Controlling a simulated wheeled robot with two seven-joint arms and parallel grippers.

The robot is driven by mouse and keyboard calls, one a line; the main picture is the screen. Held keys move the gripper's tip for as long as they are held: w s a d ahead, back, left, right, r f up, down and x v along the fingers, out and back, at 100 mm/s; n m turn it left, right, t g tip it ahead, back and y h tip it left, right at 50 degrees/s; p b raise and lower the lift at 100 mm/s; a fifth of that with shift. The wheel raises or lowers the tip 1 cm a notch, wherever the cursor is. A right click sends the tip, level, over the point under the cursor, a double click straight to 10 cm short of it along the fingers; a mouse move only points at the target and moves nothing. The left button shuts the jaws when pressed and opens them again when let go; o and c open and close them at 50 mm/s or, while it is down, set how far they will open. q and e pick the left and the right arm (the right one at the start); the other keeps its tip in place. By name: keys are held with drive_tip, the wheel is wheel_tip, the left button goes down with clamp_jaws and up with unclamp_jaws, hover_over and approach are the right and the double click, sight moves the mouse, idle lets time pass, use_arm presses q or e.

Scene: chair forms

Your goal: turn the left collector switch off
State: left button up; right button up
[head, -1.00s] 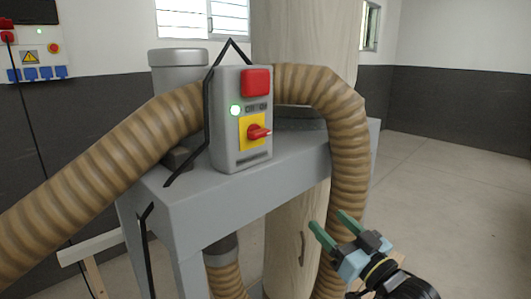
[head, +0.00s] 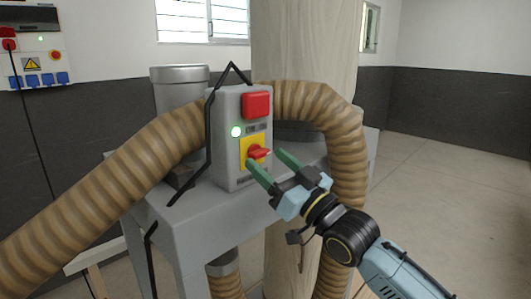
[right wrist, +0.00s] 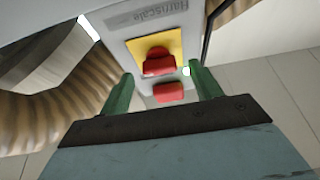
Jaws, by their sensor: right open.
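The collector switch box (head: 230,150) is a grey upright box on a grey metal stand. A red rotary knob (head: 259,153) sits on its yellow plate, with a red block (head: 256,105) above and a lit green lamp (head: 236,131). My right gripper (head: 268,164) is open, its green fingers pointing at the knob from the lower right. In the right wrist view the knob (right wrist: 158,62) shows between and beyond the fingertips (right wrist: 160,88), with no contact visible. The knob's exact angle is hard to tell. My left gripper is not in view.
Thick brown ribbed hoses (head: 110,185) run left of the box and down its right side (head: 343,135). A grey cylinder (head: 180,88) stands behind. A wall panel (head: 38,50) hangs far left. Open floor (head: 450,170) lies to the right.

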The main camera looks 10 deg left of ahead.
drive_tip(key=shift+x, duration=1.05)
drive_tip(key=c, duration=1)
drive_tip(key=shift+f, duration=0.1)
